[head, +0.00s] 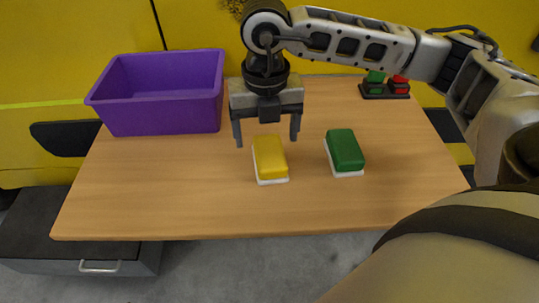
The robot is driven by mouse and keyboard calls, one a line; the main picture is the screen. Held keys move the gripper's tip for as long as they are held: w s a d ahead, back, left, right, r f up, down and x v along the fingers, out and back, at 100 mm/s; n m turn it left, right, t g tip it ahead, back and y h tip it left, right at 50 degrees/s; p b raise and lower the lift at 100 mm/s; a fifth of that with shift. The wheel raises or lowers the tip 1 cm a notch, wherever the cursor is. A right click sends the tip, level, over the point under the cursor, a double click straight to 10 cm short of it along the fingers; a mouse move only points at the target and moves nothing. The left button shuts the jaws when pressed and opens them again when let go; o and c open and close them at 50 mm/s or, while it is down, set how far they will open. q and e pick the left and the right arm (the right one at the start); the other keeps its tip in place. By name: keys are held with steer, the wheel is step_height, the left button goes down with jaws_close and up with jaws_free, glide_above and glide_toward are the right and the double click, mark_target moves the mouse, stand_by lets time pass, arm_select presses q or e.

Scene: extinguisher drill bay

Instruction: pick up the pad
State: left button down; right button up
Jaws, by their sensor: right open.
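Two pads lie on the wooden table (200,205). One is a yellow pad (269,157) with a white underside, near the middle. The other is a green pad (345,151) with a white underside, to its right. My right gripper (267,142) points down with its fingers apart, just above and behind the yellow pad. Nothing shows between its fingers. The exact height of the fingertips over the table is hard to tell. My left gripper is not in the picture.
A purple bin (165,105) stands at the table's back left. A dark holder with green and red blocks (385,88) sits at the back right. A grey drawer unit (85,250) is at the lower left. The table's front and left are clear.

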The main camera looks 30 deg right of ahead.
mark_target(269, 150)
steer(key=f, duration=0.2)
steer(key=s+f, duration=0.1)
steer(key=shift+d+f, duration=0.1)
steer(key=shift+f, duration=0.75)
steer(key=c, duration=1.1)
steer(key=shift+w, duration=0.1)
